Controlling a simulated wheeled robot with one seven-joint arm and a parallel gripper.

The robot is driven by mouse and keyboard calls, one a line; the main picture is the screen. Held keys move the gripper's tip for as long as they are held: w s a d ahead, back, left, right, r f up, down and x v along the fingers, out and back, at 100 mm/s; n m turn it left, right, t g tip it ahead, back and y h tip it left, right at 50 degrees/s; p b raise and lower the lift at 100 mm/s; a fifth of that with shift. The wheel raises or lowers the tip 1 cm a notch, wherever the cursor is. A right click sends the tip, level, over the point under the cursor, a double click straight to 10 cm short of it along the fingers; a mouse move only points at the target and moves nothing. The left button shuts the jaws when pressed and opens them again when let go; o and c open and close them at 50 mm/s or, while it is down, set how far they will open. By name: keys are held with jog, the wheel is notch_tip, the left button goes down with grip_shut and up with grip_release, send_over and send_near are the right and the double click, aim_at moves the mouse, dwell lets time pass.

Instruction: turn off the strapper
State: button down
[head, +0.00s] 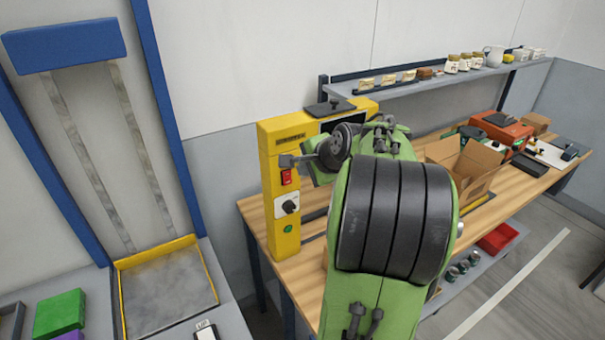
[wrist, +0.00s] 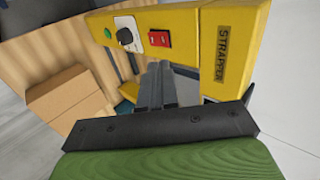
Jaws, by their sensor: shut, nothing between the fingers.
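The strapper (head: 283,215) is a yellow machine on the wooden bench, with a label on its upper front. Its red switch (head: 286,177) sits above a black knob (head: 290,207) and a green button (head: 288,229). In the wrist view the red switch (wrist: 159,39), the knob (wrist: 126,37) and the green button (wrist: 107,33) line the yellow face. My gripper (head: 284,161) is shut and empty, its tips close to the switch, just above it in the head view. The wrist view shows the fingertips (wrist: 160,66) beside the switch; I cannot tell whether they touch.
My green arm hides part of the strapper and bench. On the bench (head: 257,213), an open cardboard box (head: 472,170) and a red-orange case (head: 496,130) stand to the right. A shelf (head: 440,80) with jars runs along the wall. A blue-framed station (head: 165,100) stands at left.

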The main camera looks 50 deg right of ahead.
jog(key=v, duration=0.5)
jog(key=shift+r, duration=0.4)
jog(key=shift+s, duration=0.1)
